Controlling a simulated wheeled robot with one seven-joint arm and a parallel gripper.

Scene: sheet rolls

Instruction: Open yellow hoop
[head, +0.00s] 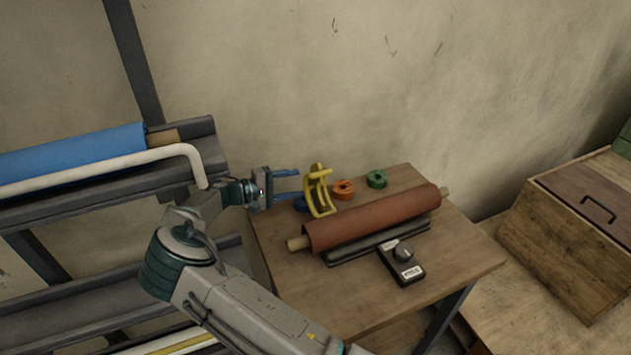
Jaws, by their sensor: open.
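The yellow hoop (320,192) stands upright at the left back part of the wooden table (460,262), beside the left half of a red-brown sheet roll (375,218). I cannot tell whether it is open or closed, or whether it touches the roll. My gripper (298,184) is just left of the hoop, with its blue fingers pointing right toward it. The fingers are open and hold nothing that I can see. The hoop may hide part of the fingertips.
An orange ring (343,189) and a green ring (377,179) lie behind the roll. A black device (401,264) sits in front. A rack with a blue roll (75,152) stands left, a wooden chest (565,245) right.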

